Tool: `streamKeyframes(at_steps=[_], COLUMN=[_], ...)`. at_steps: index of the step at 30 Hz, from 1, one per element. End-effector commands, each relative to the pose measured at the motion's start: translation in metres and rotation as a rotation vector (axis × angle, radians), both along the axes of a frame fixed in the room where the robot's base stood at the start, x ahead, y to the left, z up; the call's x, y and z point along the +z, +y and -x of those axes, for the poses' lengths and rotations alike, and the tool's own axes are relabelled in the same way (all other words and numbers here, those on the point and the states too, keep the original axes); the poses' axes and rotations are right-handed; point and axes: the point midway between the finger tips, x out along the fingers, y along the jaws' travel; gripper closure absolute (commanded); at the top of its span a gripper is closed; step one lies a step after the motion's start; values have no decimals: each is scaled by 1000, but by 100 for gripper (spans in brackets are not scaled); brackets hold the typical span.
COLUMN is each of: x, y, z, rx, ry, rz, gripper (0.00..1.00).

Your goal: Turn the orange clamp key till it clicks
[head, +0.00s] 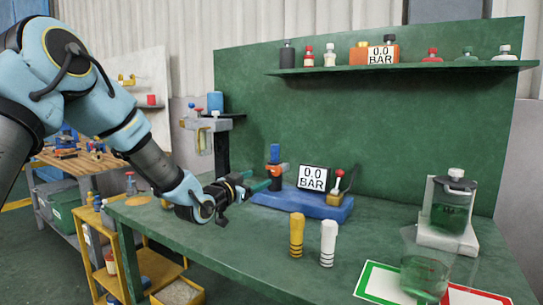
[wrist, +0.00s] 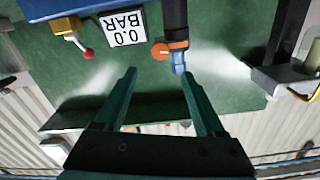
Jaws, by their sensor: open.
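The orange clamp key (head: 284,166) sits on an upright post with a blue top, at the left end of the blue base (head: 308,204) on the green bench. In the wrist view, the orange key (wrist: 159,50) lies just beyond my fingertips, beside the dark post with its blue end (wrist: 178,64). My gripper (head: 262,185) is open and empty, just left of the post in the head view. In the wrist view its two green fingers (wrist: 159,74) are spread, with the key ahead of the gap. I cannot tell whether either finger touches it.
A gauge reading 0.0 BAR (head: 313,178) and a red-knobbed lever (head: 338,182) stand on the base. Yellow (head: 297,237) and white (head: 328,242) striped pieces stand in front. A glass-jar device (head: 452,212) stands right. A bottle shelf (head: 420,66) hangs above.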

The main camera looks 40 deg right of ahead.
Motion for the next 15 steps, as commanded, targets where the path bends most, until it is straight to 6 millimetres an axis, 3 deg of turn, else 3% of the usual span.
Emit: streamKeyframes(at_steps=[7, 15], x=[-1, 0], y=[-15, -63], z=[-4, -17], rx=[3, 3], ry=[21, 21], rz=[5, 5], gripper=[29, 29])
